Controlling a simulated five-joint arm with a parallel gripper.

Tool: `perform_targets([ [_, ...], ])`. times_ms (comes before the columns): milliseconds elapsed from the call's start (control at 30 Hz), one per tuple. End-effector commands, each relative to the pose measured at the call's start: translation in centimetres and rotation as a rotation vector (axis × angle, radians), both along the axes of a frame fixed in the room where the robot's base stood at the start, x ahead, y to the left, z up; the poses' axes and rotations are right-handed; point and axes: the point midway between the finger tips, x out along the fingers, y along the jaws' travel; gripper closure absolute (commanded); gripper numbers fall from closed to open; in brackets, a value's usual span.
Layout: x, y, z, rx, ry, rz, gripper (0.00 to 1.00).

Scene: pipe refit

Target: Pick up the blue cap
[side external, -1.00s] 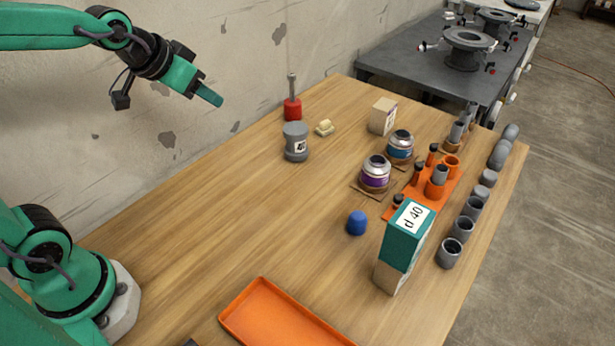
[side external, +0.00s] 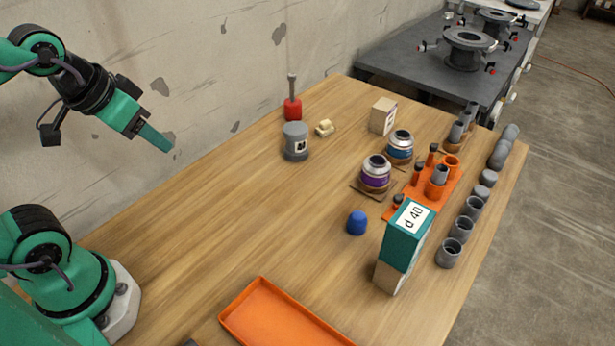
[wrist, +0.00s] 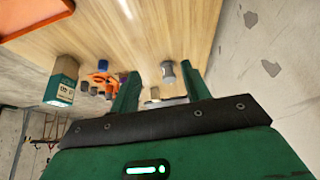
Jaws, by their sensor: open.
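The blue cap (side external: 357,223) stands on the wooden table, left of the teal and tan box marked "d 40". My gripper (side external: 166,146) is in the air over the left part of the table, well above its surface and far to the left of the cap. In the wrist view my gripper's two fingers (wrist: 158,88) stand apart with a gap between them. I see nothing held between them.
The "d 40" box (side external: 405,245) stands close right of the cap. An orange tray (side external: 280,318) is in front. The table's left middle is clear.

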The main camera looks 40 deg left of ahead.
Motion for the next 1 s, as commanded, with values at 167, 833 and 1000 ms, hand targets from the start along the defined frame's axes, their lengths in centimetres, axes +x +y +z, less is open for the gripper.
perform_targets([
  [167, 0.0, 0.0, 0.0, 0.000, -0.001, 0.000, 0.53],
  [833, 0.2, -0.1, 0.1, -0.001, 0.002, -0.003, 0.38],
  [1000, 1.3, -0.5, 0.5, -0.003, 0.021, -0.015, 0.38],
])
